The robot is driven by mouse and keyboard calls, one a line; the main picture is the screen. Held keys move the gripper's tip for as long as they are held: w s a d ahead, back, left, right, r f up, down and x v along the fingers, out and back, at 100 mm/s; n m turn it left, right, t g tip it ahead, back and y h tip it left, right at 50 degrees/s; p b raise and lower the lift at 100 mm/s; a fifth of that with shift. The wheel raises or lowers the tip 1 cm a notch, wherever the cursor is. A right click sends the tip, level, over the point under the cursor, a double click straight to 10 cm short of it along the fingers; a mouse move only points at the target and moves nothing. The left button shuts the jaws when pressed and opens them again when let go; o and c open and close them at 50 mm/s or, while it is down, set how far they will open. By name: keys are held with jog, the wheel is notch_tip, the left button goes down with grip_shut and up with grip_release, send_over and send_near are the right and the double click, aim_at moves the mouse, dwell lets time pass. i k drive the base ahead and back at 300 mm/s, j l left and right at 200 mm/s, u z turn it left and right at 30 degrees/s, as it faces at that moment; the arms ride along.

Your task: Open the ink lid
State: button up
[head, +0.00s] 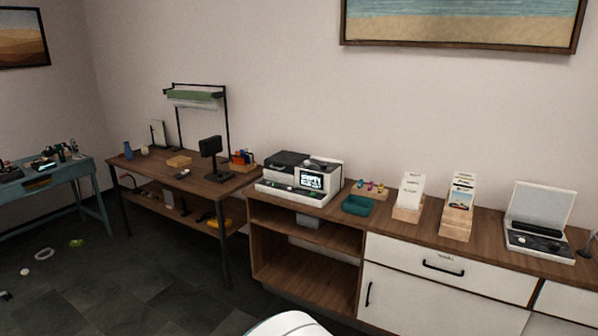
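A white and dark grey printer-like machine (300,178) with a small lit screen sits on the wooden cabinet top. A dark flat cover (288,159) lies on its upper left part and looks closed; I cannot tell whether this is the ink lid. A white device (540,222) at the right end of the cabinet has its lid raised, with a dark panel below it. My gripper is not in view.
The wooden cabinet has open shelves (310,262) and a white drawer (440,266). A teal tray (358,205) and card holders (408,198) stand right of the machine. A wooden desk (185,185) stands left.

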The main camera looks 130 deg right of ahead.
aim_at(283, 162)
jog(key=z, duration=4.45)
jog(key=i+j+z, duration=0.15)
jog(key=i+j, duration=0.45)
jog(key=i, duration=0.45)
jog(key=i+j+z, duration=0.15)
jog(key=i+j, duration=0.6)
jog(key=i, duration=0.3)
jog(key=i+j+z, duration=0.1)
jog(key=i+j, duration=0.75)
jog(key=i, duration=0.1)
